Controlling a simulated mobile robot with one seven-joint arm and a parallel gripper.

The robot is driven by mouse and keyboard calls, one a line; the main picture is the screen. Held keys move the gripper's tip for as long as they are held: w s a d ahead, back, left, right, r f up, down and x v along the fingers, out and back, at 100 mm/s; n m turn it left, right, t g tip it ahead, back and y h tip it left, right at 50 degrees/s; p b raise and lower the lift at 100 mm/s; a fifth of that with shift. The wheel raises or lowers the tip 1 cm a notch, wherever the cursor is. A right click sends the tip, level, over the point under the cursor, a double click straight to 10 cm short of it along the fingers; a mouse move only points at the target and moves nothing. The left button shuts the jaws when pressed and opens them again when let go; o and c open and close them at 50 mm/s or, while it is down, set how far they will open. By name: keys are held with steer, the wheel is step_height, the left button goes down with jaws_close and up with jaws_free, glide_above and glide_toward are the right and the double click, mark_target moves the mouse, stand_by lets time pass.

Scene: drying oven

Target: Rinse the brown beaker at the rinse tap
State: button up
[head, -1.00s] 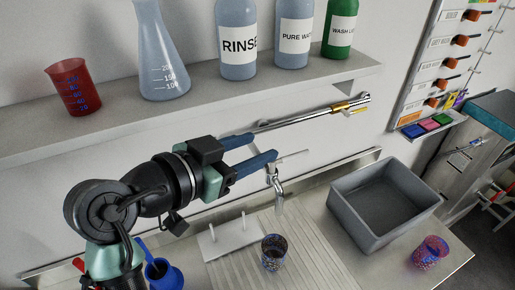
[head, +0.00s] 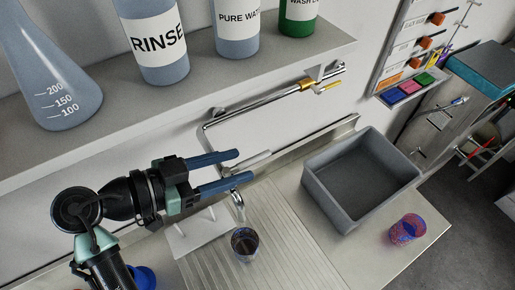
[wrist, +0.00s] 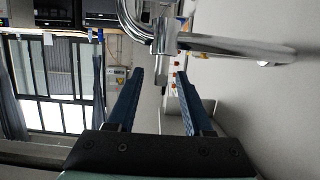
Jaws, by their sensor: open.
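A dark brownish beaker (head: 245,244) with blue marks stands on the ribbed drainboard (head: 285,240), just below the chrome tap spout (head: 238,203). My gripper (head: 241,167) is open and empty, its two blue fingers pointing right, level with the tap and above the beaker. In the head view the fingers overlap part of the tap. The beaker is not visible in the wrist view.
A grey basin (head: 350,210) stands right of the drainboard, with a red-and-blue speckled beaker (head: 407,230) beyond it. A shelf (head: 200,95) with a flask (head: 50,75) and bottles runs above. A wall pipe with a brass valve (head: 308,85) lies behind my gripper.

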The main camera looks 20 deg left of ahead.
mark_target(257, 160)
steer(key=p+x, duration=0.1)
steer(key=x, duration=0.4)
steer(key=shift+d+r+p, duration=0.1)
steer(key=shift+d+p, duration=0.05)
steer(key=shift+p, duration=0.2)
steer(key=shift+w+d+f, duration=0.3)
steer(key=shift+w+d, duration=0.05)
steer(key=shift+w, duration=0.1)
steer(key=shift+s, duration=0.1)
jaws_close()
